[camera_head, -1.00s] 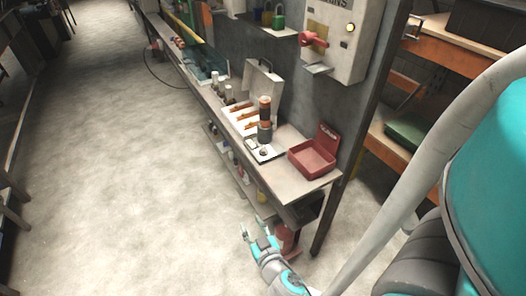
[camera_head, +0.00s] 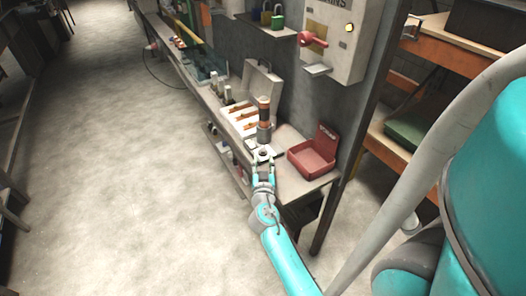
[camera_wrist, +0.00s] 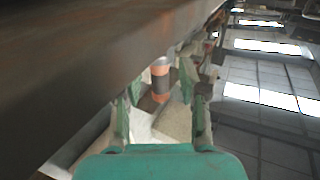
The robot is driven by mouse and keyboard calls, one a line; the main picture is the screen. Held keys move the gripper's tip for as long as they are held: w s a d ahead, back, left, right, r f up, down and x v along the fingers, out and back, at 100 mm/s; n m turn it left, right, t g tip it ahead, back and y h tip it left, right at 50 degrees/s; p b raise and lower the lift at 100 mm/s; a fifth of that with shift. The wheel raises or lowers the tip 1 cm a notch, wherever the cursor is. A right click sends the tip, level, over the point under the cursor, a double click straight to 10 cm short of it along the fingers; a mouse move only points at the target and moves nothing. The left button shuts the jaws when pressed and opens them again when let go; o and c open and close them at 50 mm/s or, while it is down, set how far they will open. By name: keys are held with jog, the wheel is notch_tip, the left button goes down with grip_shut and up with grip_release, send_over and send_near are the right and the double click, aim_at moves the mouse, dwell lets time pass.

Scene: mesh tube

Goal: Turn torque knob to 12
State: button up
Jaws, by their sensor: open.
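An upright orange and dark cylinder (camera_head: 264,112), which may carry the torque knob, stands on a grey base near the right part of the bench. No scale or number on it can be read. It also shows in the wrist view (camera_wrist: 160,78), ahead and roughly between the fingers. My gripper (camera_head: 265,172) is open and empty, at the bench's front edge, just in front of the cylinder. In the wrist view my two fingers (camera_wrist: 159,98) stand apart on either side. They look apart from the cylinder, though the exact gap is hard to tell.
A red open box (camera_head: 312,158) stands on the bench right of the cylinder. A white tray (camera_head: 232,110) with orange-handled tools and an open grey case (camera_head: 262,80) lie behind it. A wall box (camera_head: 335,35) with a red handle hangs above. The floor at left is clear.

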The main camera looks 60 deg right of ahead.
aim_at(263, 152)
jog(key=shift+x, duration=2.7)
jog(key=shift+c, duration=0.3)
grip_shut()
